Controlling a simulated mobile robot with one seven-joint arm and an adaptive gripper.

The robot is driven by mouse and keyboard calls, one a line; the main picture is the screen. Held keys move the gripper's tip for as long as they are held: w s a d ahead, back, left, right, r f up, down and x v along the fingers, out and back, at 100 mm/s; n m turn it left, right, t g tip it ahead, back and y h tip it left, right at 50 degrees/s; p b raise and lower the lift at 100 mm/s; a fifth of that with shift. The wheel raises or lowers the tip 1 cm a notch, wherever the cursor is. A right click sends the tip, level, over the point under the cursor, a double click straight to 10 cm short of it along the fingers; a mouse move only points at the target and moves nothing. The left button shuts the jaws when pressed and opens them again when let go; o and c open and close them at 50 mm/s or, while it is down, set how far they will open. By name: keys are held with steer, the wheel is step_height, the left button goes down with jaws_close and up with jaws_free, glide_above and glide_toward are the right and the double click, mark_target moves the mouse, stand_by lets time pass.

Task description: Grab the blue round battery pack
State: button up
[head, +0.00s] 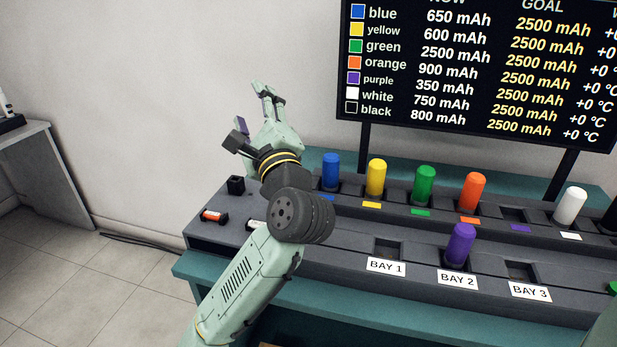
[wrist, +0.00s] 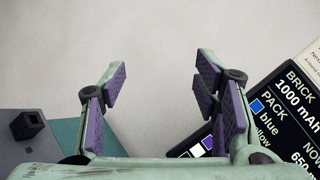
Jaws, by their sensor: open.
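The blue round battery pack (head: 331,172) stands upright in the leftmost slot of the back row on the grey bench, in the head view. My gripper (head: 262,110) is raised to the left of the blue pack and above the bench, apart from it. In the wrist view my gripper (wrist: 162,98) is open, with nothing between its purple-padded fingers. The blue pack does not show in the wrist view.
Yellow (head: 376,179), green (head: 424,186), orange (head: 473,193) and white (head: 569,207) packs stand to the right in the same row. A purple pack (head: 460,245) stands at BAY 2. BAY 1 (head: 388,250) and BAY 3 (head: 522,272) are empty. A display board (head: 480,75) rises behind.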

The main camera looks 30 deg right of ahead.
steer(key=s+d+f+m+g+h, duration=0.1)
steer(key=s+d+f+m, duration=0.1)
steer(key=d+f+m, duration=0.15)
steer(key=s+d+f+m+g, duration=0.1)
steer(key=s+d+f+m, duration=0.15)
steer(key=d, duration=0.25)
steer(key=m+g, duration=0.1)
steer(key=m, duration=0.4)
glide_toward(334, 171)
steer(key=shift+w+d+r, duration=0.2)
steer(key=shift+w+r, duration=0.7)
steer(key=shift+m, duration=0.5)
steer(key=w, duration=0.1)
steer(key=w+d, duration=0.1)
steer(key=w+f+p, duration=0.1)
steer(key=w, duration=0.1)
steer(key=shift+w+d, duration=0.1)
steer(key=shift+d, duration=0.2)
steer(key=x, duration=0.2)
steer(key=p+x, duration=0.2)
steer(key=x, duration=0.1)
steer(key=shift+w+f, duration=0.35)
jaws_close()
